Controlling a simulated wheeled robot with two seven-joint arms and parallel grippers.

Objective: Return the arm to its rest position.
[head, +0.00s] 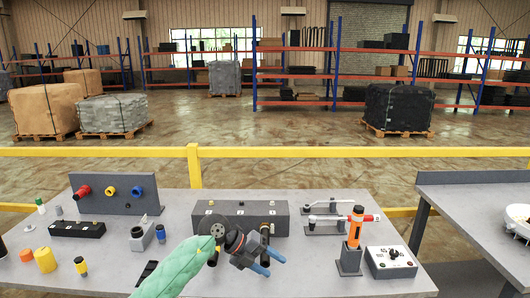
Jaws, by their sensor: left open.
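My left arm, in a pale green sleeve (185,267), comes in from the bottom of the head view and reaches up and right over the grey table (320,277). My left gripper (269,264) is open, with its two blue fingertips apart and pointing down and right. Nothing shows between them. The gripper is in front of the long dark grey block (240,207) and covers part of its front. I cannot tell its exact height above the table. My right gripper does not show.
Right of the gripper are an orange and black post in a grey holder (355,235), a control box (391,263) and a clamp fixture (325,220). At left stand a panel with coloured knobs (115,194) and several small parts. A yellow rail (300,152) runs behind.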

